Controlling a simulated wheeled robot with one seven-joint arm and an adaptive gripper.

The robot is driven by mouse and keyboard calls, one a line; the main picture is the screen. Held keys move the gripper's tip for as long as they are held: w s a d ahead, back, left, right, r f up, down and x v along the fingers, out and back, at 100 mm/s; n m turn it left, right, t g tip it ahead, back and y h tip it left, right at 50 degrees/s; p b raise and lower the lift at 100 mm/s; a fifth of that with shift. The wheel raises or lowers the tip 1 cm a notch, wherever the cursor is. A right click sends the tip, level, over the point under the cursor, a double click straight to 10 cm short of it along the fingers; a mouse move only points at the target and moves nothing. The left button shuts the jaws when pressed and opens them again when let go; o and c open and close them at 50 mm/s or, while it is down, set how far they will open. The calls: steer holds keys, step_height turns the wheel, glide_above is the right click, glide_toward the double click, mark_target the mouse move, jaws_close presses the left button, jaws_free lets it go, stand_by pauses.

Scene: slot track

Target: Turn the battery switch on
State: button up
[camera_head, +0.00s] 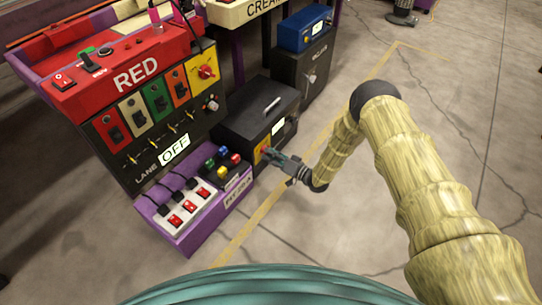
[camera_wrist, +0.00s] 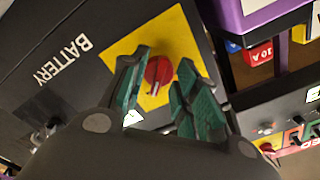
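The battery box (camera_head: 258,118) is a dark box with a handle on top, standing on the floor right of the red panel. In the wrist view its face (camera_wrist: 60,75) reads BATTERY. A red rotary switch (camera_wrist: 158,72) with a raised grip sits on a yellow plate (camera_wrist: 168,32). My gripper (camera_wrist: 161,64) has its two teal fingers apart, one on each side of the switch in the picture. I cannot tell whether they touch it. In the head view my gripper (camera_head: 273,156) is at the box's front face, hiding the switch and part of the yellow plate.
Left stands the red panel (camera_head: 135,76) with several levers, a yellow-plated knob (camera_head: 207,71) and a LANE sign reading OFF (camera_head: 175,149). A purple tray (camera_head: 190,240) with coloured fuses sits before it. A grey cabinet (camera_head: 303,72) stands behind the box. Floor at right is open.

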steer(key=v, duration=1.2)
stand_by(0.3)
steer(key=s+d+f+m+g+h+p, duration=0.1)
steer(key=s+d+f+g+h, duration=0.3)
steer(key=s, duration=0.7)
steer(key=s+d+m+h+p, duration=0.1)
steer(key=s+d+h+p, duration=0.1)
steer(key=s+h, duration=0.7)
steer(key=s+d+r+g, duration=0.2)
steer(key=s+r, duration=0.1)
steer(key=s, duration=0.5)
steer(key=s+d+r+g+h, duration=0.1)
steer(key=s+d+r+g, duration=0.1)
steer(key=s, duration=0.5)
steer(key=s+d+r+g, duration=0.2)
steer(key=s+r, duration=0.1)
steer(key=s, duration=0.5)
step_height(320, 180, up, 38)
steer(key=p, duration=3.8)
steer(key=shift+s+d+g+h+p, duration=0.25)
steer(key=shift+s+g+h+p, duration=0.05)
steer(key=shift+s+p, duration=0.1)
